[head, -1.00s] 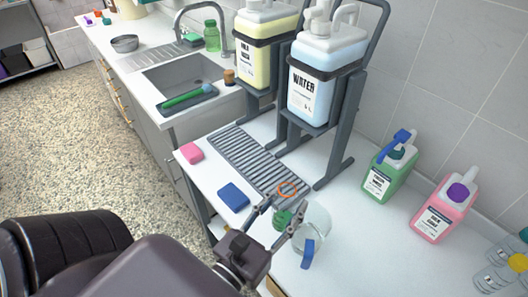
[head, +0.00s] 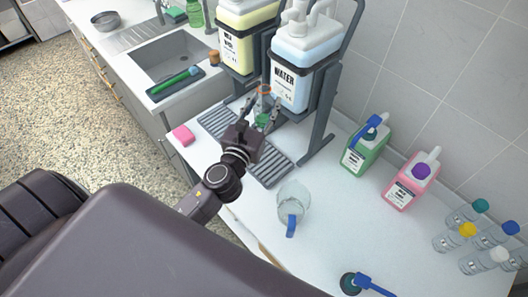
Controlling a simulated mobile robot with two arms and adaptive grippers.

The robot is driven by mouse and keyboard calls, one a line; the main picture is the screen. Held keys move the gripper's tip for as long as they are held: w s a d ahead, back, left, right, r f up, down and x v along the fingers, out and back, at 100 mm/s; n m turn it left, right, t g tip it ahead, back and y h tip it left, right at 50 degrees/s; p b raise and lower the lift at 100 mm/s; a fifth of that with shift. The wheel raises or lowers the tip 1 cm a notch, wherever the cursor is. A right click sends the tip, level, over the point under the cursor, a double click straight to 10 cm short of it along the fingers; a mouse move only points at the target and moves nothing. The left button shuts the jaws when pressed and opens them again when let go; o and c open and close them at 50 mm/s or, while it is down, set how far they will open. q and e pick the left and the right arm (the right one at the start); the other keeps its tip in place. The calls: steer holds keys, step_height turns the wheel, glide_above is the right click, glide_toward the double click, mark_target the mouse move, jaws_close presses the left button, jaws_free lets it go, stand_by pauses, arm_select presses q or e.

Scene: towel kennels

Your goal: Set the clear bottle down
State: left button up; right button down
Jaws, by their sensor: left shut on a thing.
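The clear bottle (head: 263,104) has an orange ring at its mouth and green near its base. My left gripper (head: 262,113) is shut on it. The bottle looks upright over the grey slatted drip grate (head: 278,171), in front of the water container (head: 290,82). I cannot tell whether its base touches the grate, as the gripper hides part of it. My right gripper is not in view.
A clear jug with a blue handle (head: 293,202) stands right of the grate. A pink sponge (head: 183,136) lies left of it. The green jug (head: 364,150), pink jug (head: 411,182) and several small bottles (head: 465,213) stand along the wall. The counter's middle is clear.

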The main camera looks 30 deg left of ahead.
arm_select(q)
steer(key=shift+f+b, duration=6.65)
steer(key=shift+f, duration=2.8)
steer(key=shift+d+f, duration=0.1)
steer(key=o, duration=1.1)
